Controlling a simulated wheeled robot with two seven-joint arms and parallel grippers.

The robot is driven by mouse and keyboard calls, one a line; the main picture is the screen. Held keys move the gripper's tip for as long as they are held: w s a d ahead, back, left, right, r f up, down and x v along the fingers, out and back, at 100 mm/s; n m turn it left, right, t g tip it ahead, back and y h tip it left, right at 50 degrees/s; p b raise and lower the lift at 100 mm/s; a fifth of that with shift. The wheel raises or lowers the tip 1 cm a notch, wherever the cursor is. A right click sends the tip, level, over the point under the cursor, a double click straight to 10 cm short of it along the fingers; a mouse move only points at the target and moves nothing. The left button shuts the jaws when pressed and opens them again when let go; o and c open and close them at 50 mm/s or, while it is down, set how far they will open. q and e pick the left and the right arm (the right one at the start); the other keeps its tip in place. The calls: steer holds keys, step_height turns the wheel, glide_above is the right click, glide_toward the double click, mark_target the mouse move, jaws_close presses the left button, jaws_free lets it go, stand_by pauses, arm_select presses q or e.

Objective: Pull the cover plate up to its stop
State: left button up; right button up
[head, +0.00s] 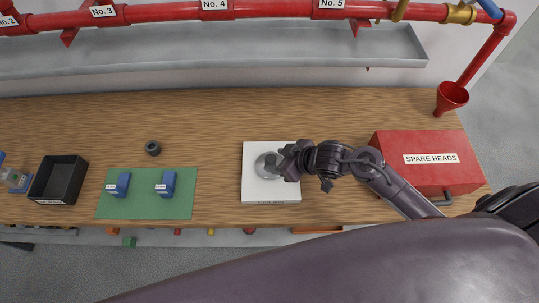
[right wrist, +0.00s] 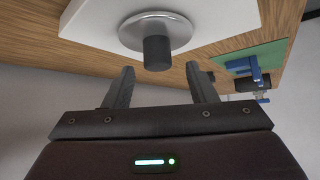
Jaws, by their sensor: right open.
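The cover plate (head: 263,168) is a round silver disc on a white board (head: 252,193) on the wooden bench. In the right wrist view the plate (right wrist: 131,37) shows with a dark cylindrical knob (right wrist: 157,53) standing out from its middle. My right gripper (head: 285,162) is over the plate in the head view and hides part of it. In the right wrist view the gripper (right wrist: 160,70) is open, with a finger either side of the knob's end and a gap on both sides. My left gripper is not in view.
A red box labelled SPARE HEADS (head: 425,150) and a red funnel (head: 452,97) stand to the right. A green mat (head: 143,206) with two blue parts, a black tray (head: 59,180) and a dark ring (head: 153,148) lie to the left. Red pipes (head: 270,10) and a grey trough (head: 250,45) run behind.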

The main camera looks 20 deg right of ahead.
mark_target(271, 159)
steer(key=x, duration=0.3)
steer(key=shift+w+r, duration=0.1)
steer(key=shift+x, duration=0.75)
steer(key=shift+d, duration=0.15)
steer(key=c, duration=0.7)
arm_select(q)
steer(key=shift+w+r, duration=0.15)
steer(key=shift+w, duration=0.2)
arm_select(e)
jaws_close()
